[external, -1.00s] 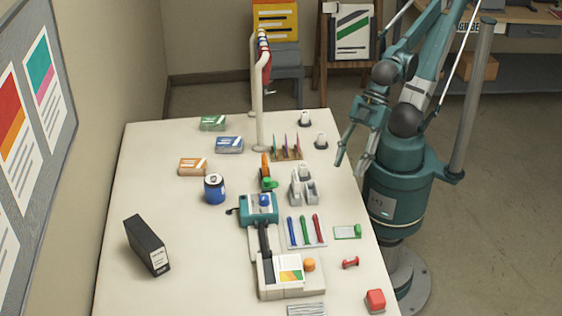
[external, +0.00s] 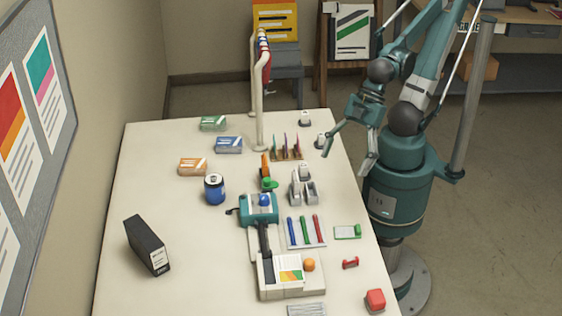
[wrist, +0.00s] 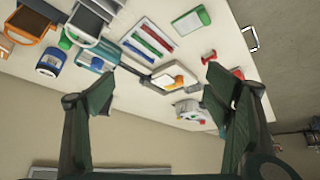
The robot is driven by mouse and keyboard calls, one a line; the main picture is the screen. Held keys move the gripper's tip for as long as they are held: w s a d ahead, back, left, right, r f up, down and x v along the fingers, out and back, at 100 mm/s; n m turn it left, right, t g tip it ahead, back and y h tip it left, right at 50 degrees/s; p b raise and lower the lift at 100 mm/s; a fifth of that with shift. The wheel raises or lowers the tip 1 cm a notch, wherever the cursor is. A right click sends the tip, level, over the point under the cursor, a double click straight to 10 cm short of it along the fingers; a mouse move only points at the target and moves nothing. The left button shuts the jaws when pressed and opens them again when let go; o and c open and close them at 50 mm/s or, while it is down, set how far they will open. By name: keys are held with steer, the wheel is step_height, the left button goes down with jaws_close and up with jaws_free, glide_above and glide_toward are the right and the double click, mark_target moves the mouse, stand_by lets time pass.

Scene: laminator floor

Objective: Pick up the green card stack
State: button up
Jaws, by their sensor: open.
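The green card stack (external: 213,123) is a small flat green and white pack. It lies at the far left of the white table in the external view, behind a blue pack and an orange pack. My gripper (external: 347,160) is open and empty at the table's right edge, well to the right of the green stack. In the wrist view my gripper (wrist: 163,92) shows two dark green fingers spread wide with nothing between them. I cannot make out the green stack in the wrist view.
A blue pack (external: 229,145) and an orange pack (external: 193,166) lie near the stack. A tall white rail (external: 259,100) stands to its right, with a divider rack (external: 286,150) nearby. A blue can (external: 215,189) and black box (external: 147,245) stand nearer. The table's left side has free room.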

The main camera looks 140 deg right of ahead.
steer(key=w+d+r+n+g+h+p, duration=0.1)
steer(key=w+d+p, duration=0.2)
steer(key=d, duration=0.9)
steer(key=w+d+r+n+g+p, duration=0.1)
steer(key=w+d+n+g+p, duration=0.15)
steer(key=d, duration=0.95)
steer(key=w+d+r+n+g+h+p, duration=0.1)
steer(key=w+d+p, duration=0.25)
steer(key=d, duration=0.85)
steer(key=n+g+y+p, duration=0.2)
steer(key=n+p, duration=0.1)
steer(key=p, duration=0.6)
glide_above(213, 119)
steer(key=f, duration=1.4)
steer(key=shift+w+a, duration=0.25)
steer(key=shift+w, duration=0.1)
steer(key=shift+s+d+f, duration=0.2)
steer(key=shift+s+f, duration=0.05)
steer(key=shift+s, duration=0.1)
steer(key=shift+f, duration=0.15)
